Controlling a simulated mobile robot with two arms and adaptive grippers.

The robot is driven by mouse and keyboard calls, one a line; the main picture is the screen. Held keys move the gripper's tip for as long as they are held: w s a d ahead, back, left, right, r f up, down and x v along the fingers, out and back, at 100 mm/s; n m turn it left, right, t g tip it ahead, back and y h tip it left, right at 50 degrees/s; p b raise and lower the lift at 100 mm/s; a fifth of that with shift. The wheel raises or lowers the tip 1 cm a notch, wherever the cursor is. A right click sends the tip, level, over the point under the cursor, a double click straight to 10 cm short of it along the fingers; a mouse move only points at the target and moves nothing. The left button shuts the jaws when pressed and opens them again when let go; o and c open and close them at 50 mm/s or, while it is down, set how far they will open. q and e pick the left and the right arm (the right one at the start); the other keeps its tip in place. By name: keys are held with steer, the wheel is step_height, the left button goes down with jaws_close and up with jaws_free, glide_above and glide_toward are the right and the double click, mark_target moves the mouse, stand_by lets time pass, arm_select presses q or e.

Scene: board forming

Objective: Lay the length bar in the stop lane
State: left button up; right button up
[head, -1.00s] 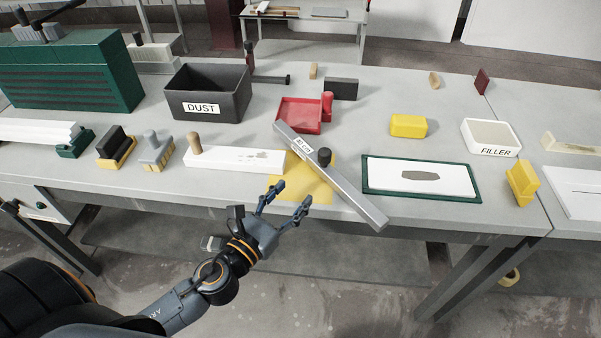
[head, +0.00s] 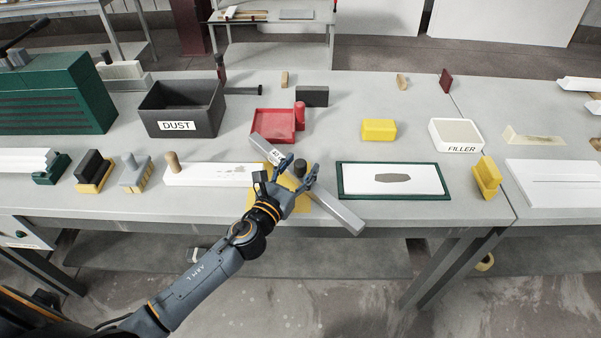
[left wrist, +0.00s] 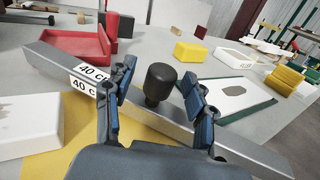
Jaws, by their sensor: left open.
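The length bar (head: 342,215) is a long grey metal bar with a black knob (head: 300,167) and a white 40 cm label. It lies slantwise on the table, partly over a yellow sheet, its near end at the front edge. My left gripper (head: 301,169) is open at the knob. In the left wrist view the knob (left wrist: 160,84) stands upright between the spread fingers, with gaps on both sides. The bar (left wrist: 55,60) runs behind the fingers, which hide part of it. I cannot make out which place is the stop lane. My right gripper is not in view.
A white board with a wooden knob (head: 205,175) lies left of the bar, a green-framed panel (head: 347,194) right. A red tray (head: 262,127) is behind it. The DUST bin (head: 203,122), green machine (head: 60,95), yellow block (head: 378,130) and FILLER tub (head: 440,136) stand around.

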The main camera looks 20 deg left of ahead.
arm_select(q)
steer(key=shift+w+d+f, duration=0.1)
steer(key=shift+w, duration=0.45)
jaws_close()
